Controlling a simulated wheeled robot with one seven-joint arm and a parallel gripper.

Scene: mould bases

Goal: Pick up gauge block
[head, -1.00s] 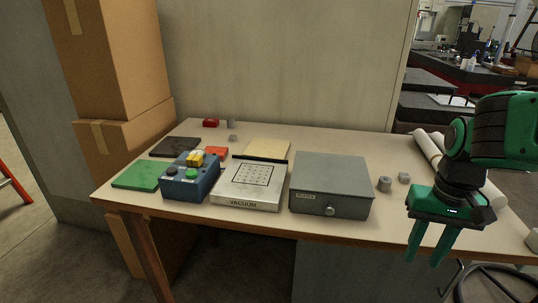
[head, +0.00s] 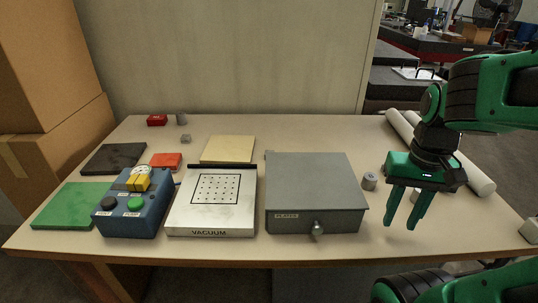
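No piece bears a readable gauge block label. Small grey pieces that could be it are a block (head: 186,139) and a taller piece (head: 181,118) at the back left, and a short cylinder (head: 370,181) right of the grey metal box.
The grey box (head: 312,180), vacuum plate (head: 212,222) and blue button box (head: 132,218) fill the front middle of the table (head: 310,250). Green (head: 68,206), dark (head: 113,158) and pale (head: 228,149) plates lie around. White rolls (head: 480,182) lie at the right.

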